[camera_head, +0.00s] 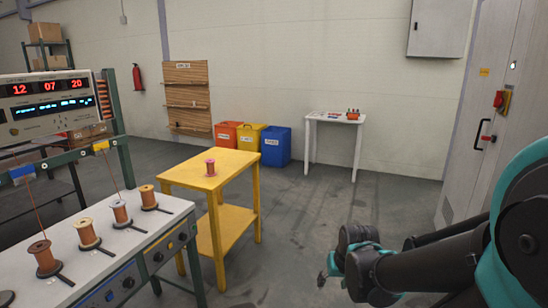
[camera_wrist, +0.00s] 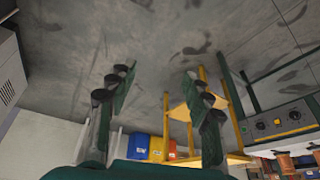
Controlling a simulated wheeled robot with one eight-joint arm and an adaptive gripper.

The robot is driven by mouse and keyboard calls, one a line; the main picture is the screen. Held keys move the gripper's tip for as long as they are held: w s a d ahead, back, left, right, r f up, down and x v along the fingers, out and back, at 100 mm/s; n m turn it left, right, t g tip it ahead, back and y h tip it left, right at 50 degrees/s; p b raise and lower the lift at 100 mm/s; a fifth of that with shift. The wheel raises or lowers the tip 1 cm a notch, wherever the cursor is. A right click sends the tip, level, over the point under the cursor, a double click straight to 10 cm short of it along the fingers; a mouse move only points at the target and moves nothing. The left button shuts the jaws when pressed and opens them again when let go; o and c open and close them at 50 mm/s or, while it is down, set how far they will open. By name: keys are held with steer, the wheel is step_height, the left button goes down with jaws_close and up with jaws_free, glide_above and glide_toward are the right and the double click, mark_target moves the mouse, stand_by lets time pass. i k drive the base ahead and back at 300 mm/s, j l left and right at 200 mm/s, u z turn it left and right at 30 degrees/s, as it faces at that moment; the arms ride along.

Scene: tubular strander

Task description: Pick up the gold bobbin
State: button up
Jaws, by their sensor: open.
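Several wound bobbins stand upright in a row on the white machine bench (camera_head: 135,240) at the left of the head view. A tan-gold bobbin (camera_head: 87,234) stands second from the near brown one (camera_head: 43,258). A copper-pink bobbin (camera_head: 121,213) and an orange-gold bobbin (camera_head: 148,197) stand farther along. I cannot tell for sure which of the two golden ones is the gold bobbin. My gripper (camera_wrist: 160,88) is open and empty, with its two dark fingers apart over the floor. In the head view my gripper (camera_head: 326,270) is at lower right, well away from the bobbins.
A yellow table (camera_head: 190,172) with a reddish bobbin (camera_head: 210,167) on it stands between the bench and my arm. Orange, yellow and blue bins (camera_head: 276,146) and a white table (camera_head: 325,118) stand by the back wall. A grey cabinet (camera_head: 492,110) is at right. The middle floor is clear.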

mark_target(146, 193)
steer(key=i+u, duration=0.1)
steer(key=u, duration=1.15)
